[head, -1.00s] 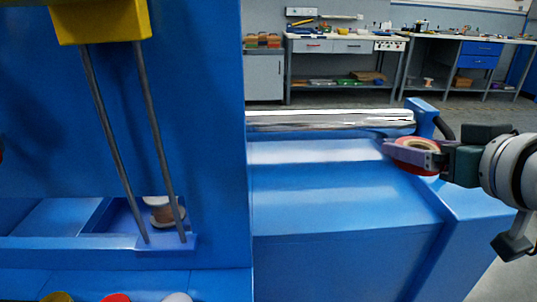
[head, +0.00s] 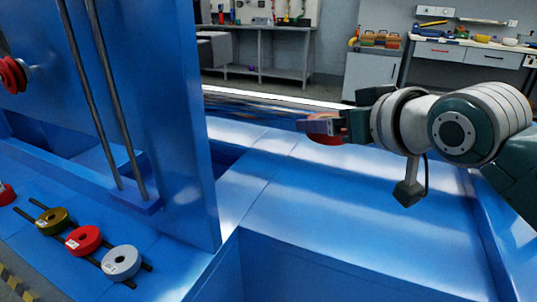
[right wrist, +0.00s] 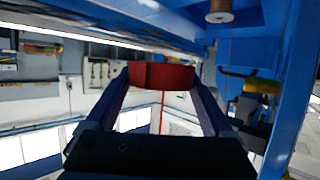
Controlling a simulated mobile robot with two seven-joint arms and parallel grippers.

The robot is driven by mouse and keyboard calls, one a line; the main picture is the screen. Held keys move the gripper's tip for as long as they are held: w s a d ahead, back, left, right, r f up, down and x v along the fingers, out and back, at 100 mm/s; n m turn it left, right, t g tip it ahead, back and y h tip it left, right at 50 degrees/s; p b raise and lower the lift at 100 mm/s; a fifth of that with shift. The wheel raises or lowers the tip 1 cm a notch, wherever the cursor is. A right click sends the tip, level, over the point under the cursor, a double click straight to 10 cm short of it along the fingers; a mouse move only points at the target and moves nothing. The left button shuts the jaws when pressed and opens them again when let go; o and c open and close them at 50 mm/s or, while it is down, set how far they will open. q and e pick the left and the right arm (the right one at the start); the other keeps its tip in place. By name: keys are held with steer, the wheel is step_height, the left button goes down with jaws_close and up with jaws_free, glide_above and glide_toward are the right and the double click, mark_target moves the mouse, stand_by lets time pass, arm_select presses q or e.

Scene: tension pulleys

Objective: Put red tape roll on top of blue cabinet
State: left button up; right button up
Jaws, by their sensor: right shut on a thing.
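The red tape roll (head: 326,138) is in the jaws of my right gripper (head: 318,126), held out above the blue surface. In the right wrist view the red roll (right wrist: 161,75) sits between the two fingertips, pinched at its sides. A large blue structure (head: 330,195) fills most of the head view, with a flat top and an upright panel. I cannot tell whether this or another blue unit is the blue cabinet. My left gripper is not in view.
Gold, red and grey discs (head: 122,262) lie on dark rails at lower left. Two steel rods (head: 105,100) stand by the blue upright panel (head: 165,100). A workbench (head: 465,55) and a shelf table (head: 260,45) are at the back. The blue top below the roll is clear.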

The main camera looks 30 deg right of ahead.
steer(key=b, duration=0.7)
glide_above(314, 226)
step_height(314, 226, down, 15)
steer(key=shift+f, duration=0.2)
steer(key=shift+f+b, duration=0.8)
steer(key=shift+f, duration=1.4)
